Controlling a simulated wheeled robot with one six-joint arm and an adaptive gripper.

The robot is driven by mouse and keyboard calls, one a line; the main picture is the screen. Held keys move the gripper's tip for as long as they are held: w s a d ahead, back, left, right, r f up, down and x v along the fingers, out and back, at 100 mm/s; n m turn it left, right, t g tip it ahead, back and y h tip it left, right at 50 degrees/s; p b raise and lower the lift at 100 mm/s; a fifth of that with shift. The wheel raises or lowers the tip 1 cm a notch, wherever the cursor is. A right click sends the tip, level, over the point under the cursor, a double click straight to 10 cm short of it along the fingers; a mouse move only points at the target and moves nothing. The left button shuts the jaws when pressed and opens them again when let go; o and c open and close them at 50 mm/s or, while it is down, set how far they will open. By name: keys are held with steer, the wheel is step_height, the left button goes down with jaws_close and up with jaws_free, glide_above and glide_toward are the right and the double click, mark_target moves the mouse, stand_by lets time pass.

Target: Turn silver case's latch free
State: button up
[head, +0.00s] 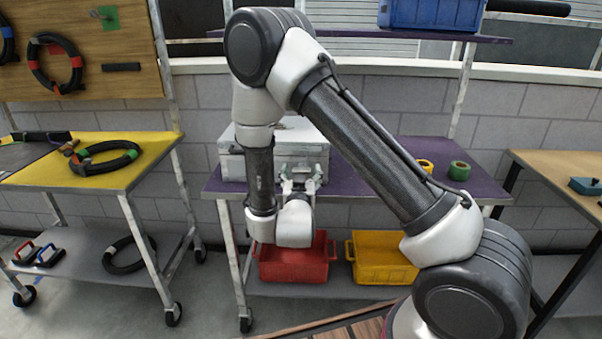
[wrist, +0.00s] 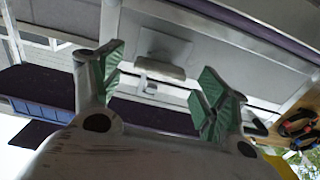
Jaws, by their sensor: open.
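The silver case (head: 231,166) sits on the purple table (head: 365,182), partly hidden behind my arm in the head view. My gripper (head: 300,175) is at the case's front face, fingers towards it. In the wrist view, which looks upside down, the case's grey front (wrist: 235,65) fills much of the upper middle. Its latch (wrist: 160,70), a pale plate with a raised bar, shows between the green-padded fingers of my gripper (wrist: 162,72). The fingers are spread on either side of the latch with nothing between them. I cannot tell whether they touch the case.
Green tape (head: 459,171) and yellow tape (head: 425,166) lie right on the table. A red crate (head: 293,265) and a yellow crate (head: 380,259) stand on the lower shelf. A blue crate (head: 432,13) is on the upper shelf. A yellow-topped cart (head: 140,170) stands left.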

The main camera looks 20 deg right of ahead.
steer(key=shift+w+d, duration=0.2)
steer(key=shift+w, duration=0.4)
steer(key=shift+c, duration=0.2)
steer(key=c, duration=1)
steer(key=shift+o, duration=0.2)
